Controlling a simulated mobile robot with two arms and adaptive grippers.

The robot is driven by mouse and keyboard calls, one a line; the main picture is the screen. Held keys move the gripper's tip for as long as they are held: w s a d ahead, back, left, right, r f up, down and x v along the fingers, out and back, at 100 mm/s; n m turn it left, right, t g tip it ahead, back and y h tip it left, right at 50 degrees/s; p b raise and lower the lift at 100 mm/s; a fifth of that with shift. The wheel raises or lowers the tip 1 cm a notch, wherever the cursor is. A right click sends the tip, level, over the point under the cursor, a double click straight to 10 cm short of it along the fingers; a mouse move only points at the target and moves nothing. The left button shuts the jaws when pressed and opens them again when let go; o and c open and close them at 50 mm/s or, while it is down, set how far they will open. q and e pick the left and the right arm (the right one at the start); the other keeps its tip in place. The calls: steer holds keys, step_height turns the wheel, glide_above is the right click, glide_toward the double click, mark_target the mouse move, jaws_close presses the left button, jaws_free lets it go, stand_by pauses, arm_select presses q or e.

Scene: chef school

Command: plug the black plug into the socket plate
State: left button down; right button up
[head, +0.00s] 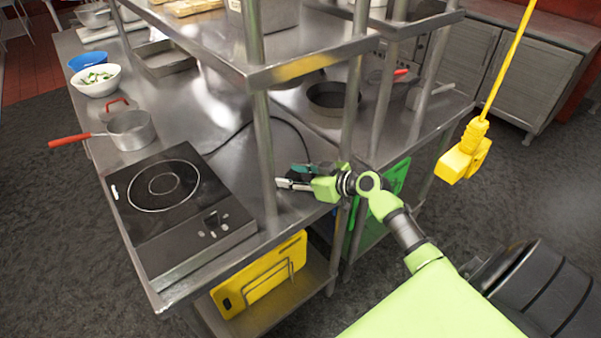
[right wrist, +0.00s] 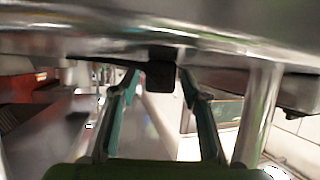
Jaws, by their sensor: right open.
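My right gripper (head: 290,177) is open at the right edge of the steel counter, beside a shelf post, with its fingers pointing left. In the right wrist view its two teal fingers (right wrist: 158,82) stand apart. A small dark block (right wrist: 160,77) shows between the fingertips; it may be the black plug, but I cannot tell whether it touches them. A black cord (head: 285,120) runs over the counter from behind the cooktop towards the gripper. A yellow box (head: 463,160) hangs at the upper right; I cannot identify a socket plate for certain. My left gripper is out of view.
The black cooktop (head: 168,200) sits at the counter's front, with a red-handled saucepan (head: 131,130) behind it. Steel posts (head: 264,150) and the upper shelf (head: 300,66) crowd my right gripper. Yellow boards (head: 262,277) stand below. Open floor lies to the right.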

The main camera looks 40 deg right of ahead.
steer(key=v, duration=1.1)
steer(key=shift+s+d+r, duration=0.1)
steer(key=shift+s, duration=0.25)
